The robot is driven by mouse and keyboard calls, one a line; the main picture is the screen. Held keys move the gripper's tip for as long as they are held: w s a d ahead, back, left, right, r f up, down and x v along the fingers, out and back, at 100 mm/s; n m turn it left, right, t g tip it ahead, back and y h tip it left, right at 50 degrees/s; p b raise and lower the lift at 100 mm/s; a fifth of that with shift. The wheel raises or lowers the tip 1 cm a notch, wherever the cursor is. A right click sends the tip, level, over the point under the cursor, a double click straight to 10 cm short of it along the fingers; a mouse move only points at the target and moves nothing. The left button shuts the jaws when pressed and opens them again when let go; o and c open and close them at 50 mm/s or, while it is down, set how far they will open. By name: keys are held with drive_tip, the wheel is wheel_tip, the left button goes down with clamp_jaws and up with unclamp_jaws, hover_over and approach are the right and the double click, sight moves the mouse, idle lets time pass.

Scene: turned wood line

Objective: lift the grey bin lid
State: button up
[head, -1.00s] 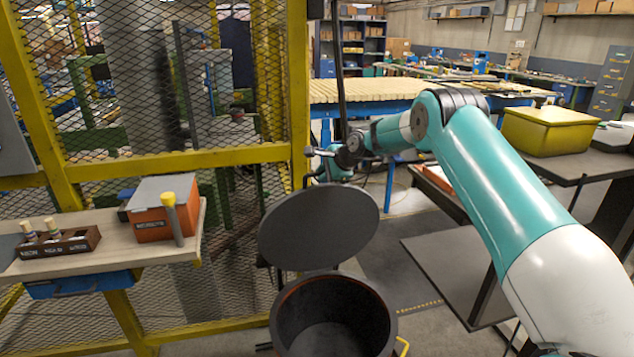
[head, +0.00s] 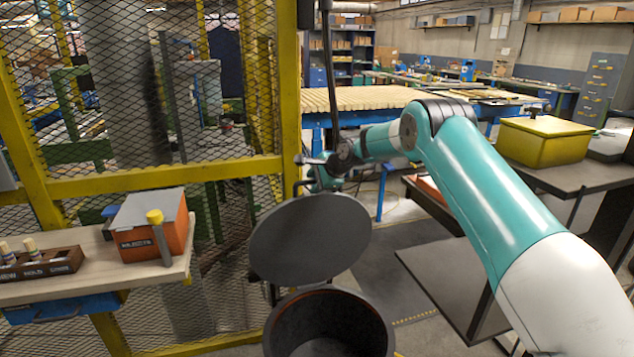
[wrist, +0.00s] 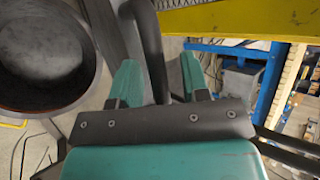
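The grey bin lid (head: 311,240) is a round disc, raised and steeply tilted above the far rim of the dark bin (head: 276,338). The bin is open, and its inside shows in the wrist view (wrist: 45,50). My gripper (head: 322,172) is behind the lid's upper edge in the head view, partly hidden. In the wrist view, my two teal fingers (wrist: 158,80) are apart, one on each side of a dark curved bar (wrist: 150,45), which looks like the lid's handle. A gap shows between the bar and the right finger.
A yellow mesh fence (head: 160,168) stands behind and left of the bin. A wooden bench (head: 90,260) at left holds an orange box (head: 140,240). A dark table (head: 570,178) with a yellow bin (head: 543,142) is at right. Open floor lies right of the lid.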

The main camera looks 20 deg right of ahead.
drive_tip(key=b+v, duration=0.4)
drive_tip(key=v, duration=1.3)
drive_tip(key=shift+s, duration=0.15)
drive_tip(key=shift+d, duration=0.15)
drive_tip(key=s+a+r+n+g+y, duration=0.15)
drive_tip(key=s+a+n+g, duration=0.35)
drive_tip(key=s+a+n, duration=1.15)
drive_tip(key=s+a+f+n+g, duration=0.1)
drive_tip(key=s+a+n, duration=0.1)
drive_tip(key=s, duration=0.6)
drive_tip(key=s+a+f+n+g, duration=0.1)
drive_tip(key=s+a+n, duration=0.1)
drive_tip(key=s, duration=0.7)
drive_tip(key=s+a+f+n+g+h, duration=0.1)
drive_tip(key=s+a+f+n, duration=0.1)
drive_tip(key=s, duration=0.7)
drive_tip(key=shift+a+n, duration=0.5)
drive_tip(key=shift+n, duration=0.65)
